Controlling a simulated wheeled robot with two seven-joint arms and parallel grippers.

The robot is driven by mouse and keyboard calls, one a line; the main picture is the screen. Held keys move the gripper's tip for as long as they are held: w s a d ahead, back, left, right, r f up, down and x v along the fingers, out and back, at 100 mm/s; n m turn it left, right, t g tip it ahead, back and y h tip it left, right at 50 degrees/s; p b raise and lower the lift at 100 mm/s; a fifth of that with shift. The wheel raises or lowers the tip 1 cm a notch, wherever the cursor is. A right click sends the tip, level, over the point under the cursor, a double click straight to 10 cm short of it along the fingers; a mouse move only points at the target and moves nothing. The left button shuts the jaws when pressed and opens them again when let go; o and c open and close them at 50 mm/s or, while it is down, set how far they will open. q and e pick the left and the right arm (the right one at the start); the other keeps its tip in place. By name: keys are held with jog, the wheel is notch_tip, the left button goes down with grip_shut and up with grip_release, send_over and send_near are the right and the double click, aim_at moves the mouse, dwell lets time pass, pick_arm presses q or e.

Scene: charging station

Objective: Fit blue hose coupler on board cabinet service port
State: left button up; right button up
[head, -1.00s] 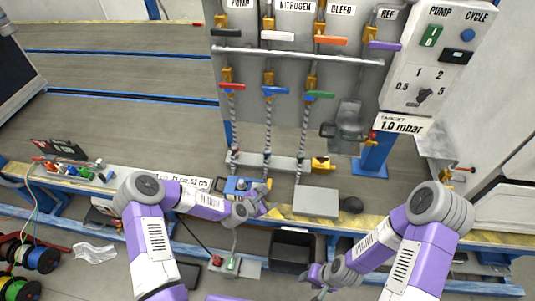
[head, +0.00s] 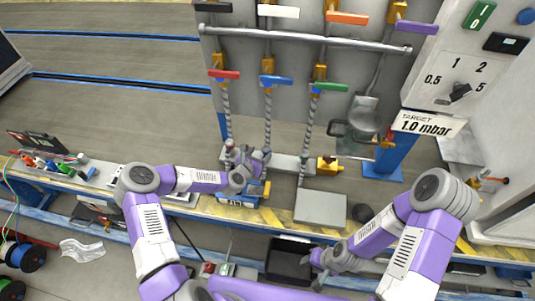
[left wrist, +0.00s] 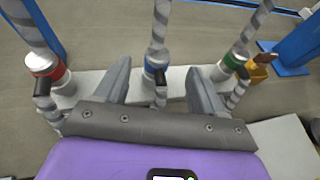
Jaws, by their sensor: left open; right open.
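The blue hose coupler (left wrist: 155,64) is a silver collar with a blue band at the bottom of the middle grey hose (head: 268,118). It stands upright at a pale grey bar (left wrist: 90,82). My left gripper (left wrist: 158,68) is open, with one finger on each side of the blue coupler in the left wrist view. I cannot tell if the fingers touch it. In the head view my left gripper (head: 254,165) is at the foot of the hoses and hides the coupler. My right gripper (head: 317,261) is open and empty at lower right. I cannot identify the cabinet service port.
Red-banded (left wrist: 45,66) and green-banded couplers (left wrist: 236,58) flank the blue one closely. A yellow fitting (head: 328,164), grey box (head: 320,207) and blue device (head: 238,199) are nearby. A black bin (head: 289,261) is below the bench edge. A control panel (head: 462,80) stands right.

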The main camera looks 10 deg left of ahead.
aim_at(265, 151)
pick_arm(q)
jog(key=shift+w+f+b, duration=0.2)
jog(key=shift+f+b, duration=0.35)
jog(key=shift+f, duration=0.35)
jog(key=b+x, duration=0.2)
jog(key=x, duration=0.4)
jog(key=shift+w+f+b, duration=0.1)
jog(key=shift+f+b, duration=0.05)
jog(key=shift+b, duration=0.15)
jog(key=shift+w+d+f, duration=0.1)
jog(key=shift+w+d, duration=0.05)
jog(key=shift+w, duration=0.45)
jog(key=c, duration=1.2)
